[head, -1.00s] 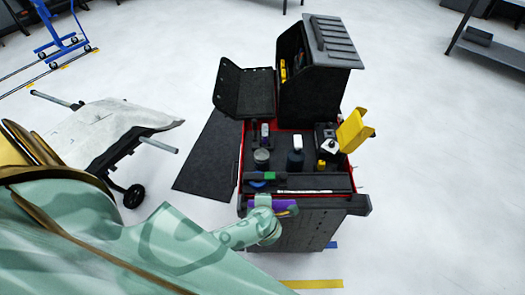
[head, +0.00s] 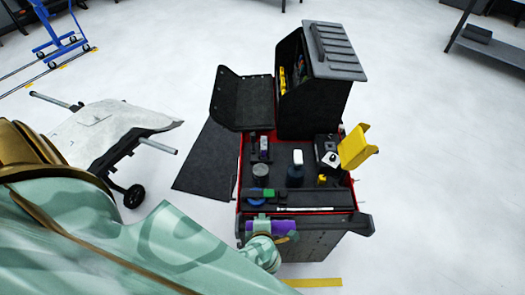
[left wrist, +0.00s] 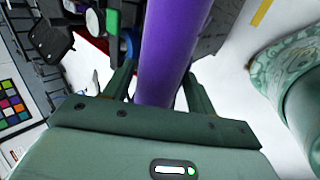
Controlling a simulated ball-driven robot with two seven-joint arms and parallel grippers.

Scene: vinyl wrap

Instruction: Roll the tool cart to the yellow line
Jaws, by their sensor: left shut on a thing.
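The tool cart (head: 300,245) is black and red, with a tray of bottles and tools on top and a raised black cabinet at its back. A purple handle (head: 283,226) runs along its near left edge. My left gripper (head: 265,232) is at this handle; in the left wrist view its fingers (left wrist: 155,90) are shut around the purple handle (left wrist: 165,50). A short yellow line (head: 315,282) lies on the floor just past the cart's near side, and a yellow strip also shows in the left wrist view (left wrist: 261,12). My right gripper is not in view.
A wheeled stand with a pale sheet (head: 115,120) is on the left, close to my arm. A dark mat or panel (head: 205,160) is beside the cart. A blue trolley (head: 60,45) is far left, a shelf (head: 490,45) far right. Floor right of the cart is clear.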

